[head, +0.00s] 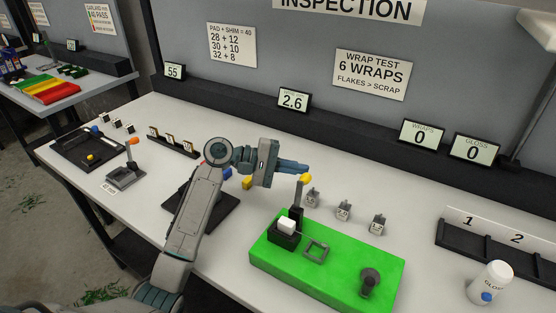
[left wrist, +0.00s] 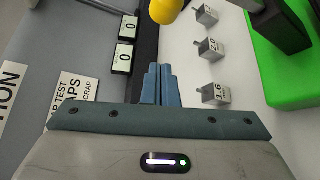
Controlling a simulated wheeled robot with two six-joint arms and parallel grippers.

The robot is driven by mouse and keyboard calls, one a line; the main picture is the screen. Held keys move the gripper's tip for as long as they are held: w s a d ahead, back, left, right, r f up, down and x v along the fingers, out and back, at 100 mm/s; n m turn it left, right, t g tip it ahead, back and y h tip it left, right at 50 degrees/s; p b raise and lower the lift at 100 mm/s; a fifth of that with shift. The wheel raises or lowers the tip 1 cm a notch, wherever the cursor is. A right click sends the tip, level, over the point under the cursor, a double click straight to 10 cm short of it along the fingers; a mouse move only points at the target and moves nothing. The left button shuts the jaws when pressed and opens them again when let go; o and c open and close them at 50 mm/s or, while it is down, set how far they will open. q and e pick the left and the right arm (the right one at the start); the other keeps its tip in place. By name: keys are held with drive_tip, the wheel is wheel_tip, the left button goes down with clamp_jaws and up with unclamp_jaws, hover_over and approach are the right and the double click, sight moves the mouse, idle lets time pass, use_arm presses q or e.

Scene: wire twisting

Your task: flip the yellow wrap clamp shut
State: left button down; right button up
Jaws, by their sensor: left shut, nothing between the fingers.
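The wrap clamp has a yellow-tipped lever (head: 304,179) that stands upright at the back left of the green block (head: 330,272). A white piece (head: 286,225) sits on the dark clamp base below it. My left gripper (head: 308,167) is shut and empty, its blue fingertips just behind and above the yellow tip in the head view; I cannot tell if they touch. In the left wrist view the yellow knob (left wrist: 165,10) is at the top edge, beyond the shut fingers (left wrist: 157,72). My right gripper is not in view.
Several small grey weights (head: 343,210) stand behind the green block. A grey square frame (head: 316,251) and a dark round post (head: 369,281) are on the block. A white bottle (head: 490,282) and a black numbered tray (head: 490,246) stand to the right. A black mat (head: 215,212) lies under my left arm.

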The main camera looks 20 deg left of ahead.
use_arm(q)
drive_tip(key=s, duration=0.1)
drive_tip(key=s+r+p, duration=0.1)
drive_tip(key=s+d+p, duration=0.1)
drive_tip(key=shift+s+r, duration=0.2)
idle(0.3)
